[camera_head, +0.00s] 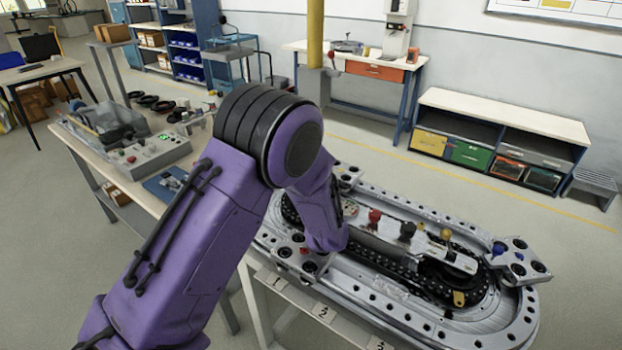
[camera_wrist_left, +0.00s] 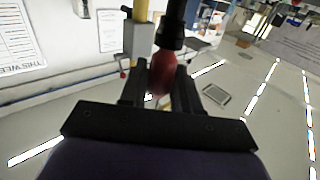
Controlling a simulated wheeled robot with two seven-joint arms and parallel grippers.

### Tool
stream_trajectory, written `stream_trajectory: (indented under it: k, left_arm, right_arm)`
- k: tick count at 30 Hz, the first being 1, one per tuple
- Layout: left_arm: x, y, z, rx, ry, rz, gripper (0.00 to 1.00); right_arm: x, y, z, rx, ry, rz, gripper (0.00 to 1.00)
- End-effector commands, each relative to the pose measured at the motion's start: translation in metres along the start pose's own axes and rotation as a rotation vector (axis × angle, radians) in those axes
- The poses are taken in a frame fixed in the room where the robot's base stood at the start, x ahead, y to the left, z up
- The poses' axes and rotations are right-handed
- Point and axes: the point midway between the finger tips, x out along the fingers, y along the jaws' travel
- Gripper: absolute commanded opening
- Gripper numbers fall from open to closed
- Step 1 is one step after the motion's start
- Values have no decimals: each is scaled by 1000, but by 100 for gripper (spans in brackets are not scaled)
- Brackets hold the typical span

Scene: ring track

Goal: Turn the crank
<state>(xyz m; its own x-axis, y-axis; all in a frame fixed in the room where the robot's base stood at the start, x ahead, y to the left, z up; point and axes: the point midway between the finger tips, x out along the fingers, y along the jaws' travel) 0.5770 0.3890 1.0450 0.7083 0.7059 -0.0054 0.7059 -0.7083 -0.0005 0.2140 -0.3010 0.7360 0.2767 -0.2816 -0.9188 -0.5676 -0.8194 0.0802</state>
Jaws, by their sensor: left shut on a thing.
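In the left wrist view, the fingers of my left gripper (camera_wrist_left: 161,70) are closed on a red handle (camera_wrist_left: 160,80). A black shaft or collar (camera_wrist_left: 172,25) continues from it towards the top of the picture. It appears to be the crank's grip; the rest of the crank is not clear. In the head view my purple left arm rises from the lower left and bends down over the ring track (camera_head: 440,325). The arm hides my left gripper and the red handle there. My right gripper is not in view.
On the track stand a red knob (camera_head: 375,217), a black knob (camera_head: 407,231) and a yellow knob (camera_head: 446,234). A bench with a control box (camera_head: 150,153) is left of the arm. A yellow post (camera_head: 315,35) stands behind. Open floor lies beyond the track.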

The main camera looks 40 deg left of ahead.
Motion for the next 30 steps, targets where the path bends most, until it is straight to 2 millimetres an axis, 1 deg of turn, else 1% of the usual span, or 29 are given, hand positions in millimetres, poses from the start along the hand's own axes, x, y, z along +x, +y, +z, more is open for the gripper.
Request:
stream_trajectory:
  k: [1,11,12,13,30]
  left_arm:
    - [4,5,-10,-18,23,7,0]
    - [4,5,-11,-17,23,6,0]
    - [4,5,-11,-17,23,6,44]
    - [4,5,-11,-17,23,6,51]
    - [4,1,-6,-8,13,1,51]
  right_arm:
    - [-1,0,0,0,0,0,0]
    - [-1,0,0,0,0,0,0]
    - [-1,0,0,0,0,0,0]
    - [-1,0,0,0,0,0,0]
    - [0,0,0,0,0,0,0]
